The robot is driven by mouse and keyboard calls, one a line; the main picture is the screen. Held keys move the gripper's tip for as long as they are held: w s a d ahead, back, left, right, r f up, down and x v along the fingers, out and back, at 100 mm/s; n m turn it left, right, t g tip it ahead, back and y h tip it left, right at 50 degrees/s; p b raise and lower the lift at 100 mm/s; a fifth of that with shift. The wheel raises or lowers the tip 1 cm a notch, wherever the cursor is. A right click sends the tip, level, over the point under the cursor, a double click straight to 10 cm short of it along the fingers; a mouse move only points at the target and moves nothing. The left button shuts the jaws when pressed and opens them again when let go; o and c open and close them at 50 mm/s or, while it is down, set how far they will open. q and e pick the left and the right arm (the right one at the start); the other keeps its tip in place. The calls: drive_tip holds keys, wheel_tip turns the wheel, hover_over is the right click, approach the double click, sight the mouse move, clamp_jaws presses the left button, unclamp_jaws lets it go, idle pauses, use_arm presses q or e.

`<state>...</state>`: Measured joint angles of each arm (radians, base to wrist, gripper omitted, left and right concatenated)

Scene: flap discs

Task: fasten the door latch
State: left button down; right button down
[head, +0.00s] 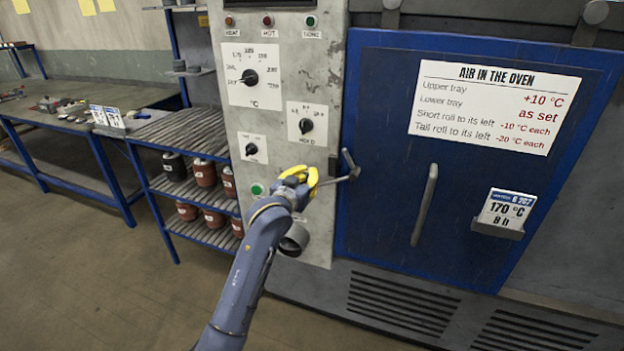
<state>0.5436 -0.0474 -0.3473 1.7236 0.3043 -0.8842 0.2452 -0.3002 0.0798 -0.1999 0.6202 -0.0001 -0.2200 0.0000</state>
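The blue oven door (385,215) looks closed against the grey control panel. The door latch (350,168) is a dark grey lever at the door's left edge, beside the panel. One arm of it slants up and a rod runs left towards my gripper. My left gripper (314,181), with yellow parts, is at the left end of this rod, in front of the panel. Its fingertips are small and overlap the rod's end, so I cannot tell whether they grip it. My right gripper is not in view.
The panel (320,70) carries dials and buttons, with a round grey pipe end (294,240) below my gripper. A vertical door handle (424,205) and a card holder (497,229) stick out. Shelves with rolls and cans (205,173) stand left; floor in front is clear.

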use_arm(q)
drive_tip(key=w+f, duration=0.1)
drive_tip(key=w+d+f, duration=0.1)
drive_tip(key=w, duration=0.1)
drive_tip(key=w+f, duration=0.1)
drive_tip(key=shift+w+d, duration=0.25)
drive_tip(key=shift+w+f, duration=0.1)
drive_tip(key=shift+f, duration=0.6)
